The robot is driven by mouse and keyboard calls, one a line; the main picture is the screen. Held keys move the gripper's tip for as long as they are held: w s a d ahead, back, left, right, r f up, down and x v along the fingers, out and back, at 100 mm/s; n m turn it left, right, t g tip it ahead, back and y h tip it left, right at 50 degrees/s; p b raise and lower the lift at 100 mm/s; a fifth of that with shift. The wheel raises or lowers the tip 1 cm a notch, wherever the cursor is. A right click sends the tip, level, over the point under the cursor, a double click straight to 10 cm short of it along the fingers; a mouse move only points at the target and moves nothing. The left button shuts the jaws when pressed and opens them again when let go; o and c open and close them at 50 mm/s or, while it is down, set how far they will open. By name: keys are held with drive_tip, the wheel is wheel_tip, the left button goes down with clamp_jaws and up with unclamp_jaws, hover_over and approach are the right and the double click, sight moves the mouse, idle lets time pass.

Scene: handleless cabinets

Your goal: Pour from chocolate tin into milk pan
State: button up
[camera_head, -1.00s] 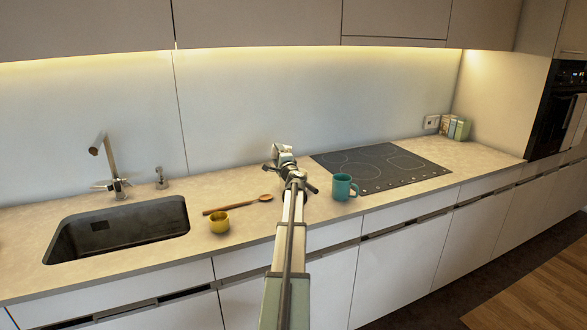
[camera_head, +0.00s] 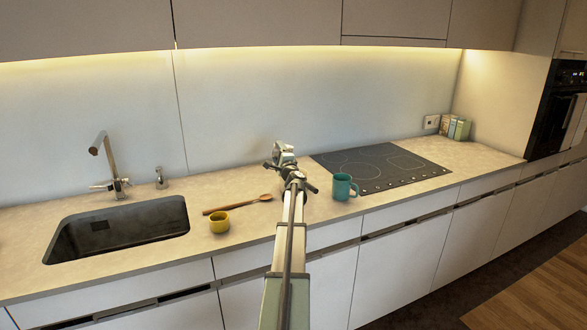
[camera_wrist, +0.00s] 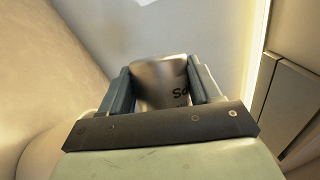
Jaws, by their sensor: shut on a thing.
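My gripper (camera_wrist: 161,88) is shut on a silvery metal tin (camera_wrist: 162,78), seen between both fingers in the wrist view. Dark letters show on the tin's side, only partly readable. The room lies on its side in that view, with the counter at left and the cabinets at right, so the tin appears tipped well over. In the head view my gripper (camera_head: 284,152) is above the counter, left of the hob, and its small end hides most of the tin. I cannot make out a milk pan; my arm covers part of the counter. No pouring contents are visible.
A teal mug (camera_head: 342,187) stands right of my arm, by the black hob (camera_head: 375,165). A yellow cup (camera_head: 219,221) and a wooden spoon (camera_head: 238,204) lie left of it. The sink (camera_head: 118,226) is farther left. Wall cabinets (camera_head: 258,22) overhang the back.

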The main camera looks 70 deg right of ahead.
drive_tip(key=shift+s+d+r+m+h, duration=0.1)
drive_tip(key=shift+s+r+m+h, duration=0.2)
drive_tip(key=shift+m, duration=0.45)
drive_tip(key=shift+s+d+r+m+h, duration=0.1)
drive_tip(key=shift+s+r+m+h, duration=0.1)
drive_tip(key=shift+m+h, duration=0.4)
idle(0.6)
drive_tip(key=n+y, duration=0.1)
drive_tip(key=w+f+n+y, duration=0.1)
drive_tip(key=n, duration=0.2)
drive_tip(key=shift+w+a+f+y, duration=0.2)
drive_tip(key=shift+a+f+y, duration=0.05)
drive_tip(key=shift+y, duration=0.15)
drive_tip(key=shift+f+n, duration=0.1)
drive_tip(key=shift+n, duration=0.35)
drive_tip(key=shift+w, duration=0.1)
